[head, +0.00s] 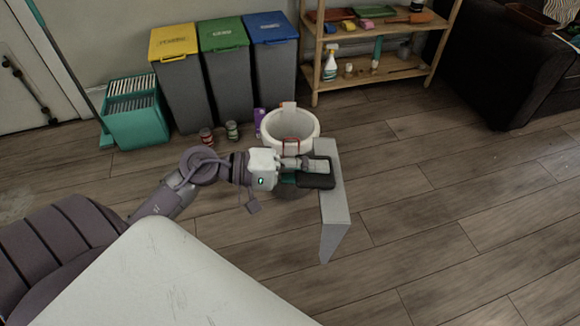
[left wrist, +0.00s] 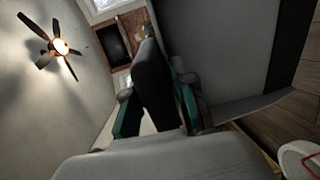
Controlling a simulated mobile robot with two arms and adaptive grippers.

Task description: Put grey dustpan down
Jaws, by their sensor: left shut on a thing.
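The grey dustpan (head: 334,206) hangs in the air in front of my left gripper (head: 308,171). Its flat grey plate is turned on edge and its lower part points down toward the floor. My left gripper is shut on its dark handle (head: 316,182). In the left wrist view the dark handle (left wrist: 152,85) stands between the two teal-sided fingers, and the grey pan (left wrist: 220,40) fills the upper right. My right gripper is in neither view.
A white bucket (head: 271,131) stands just behind the dustpan. A purple bottle (head: 259,121) and two cans (head: 232,130) are beside it. Lidded bins (head: 232,88), a teal crate (head: 137,122) and a wooden shelf (head: 370,72) line the wall. The floor (head: 440,220) at right is clear.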

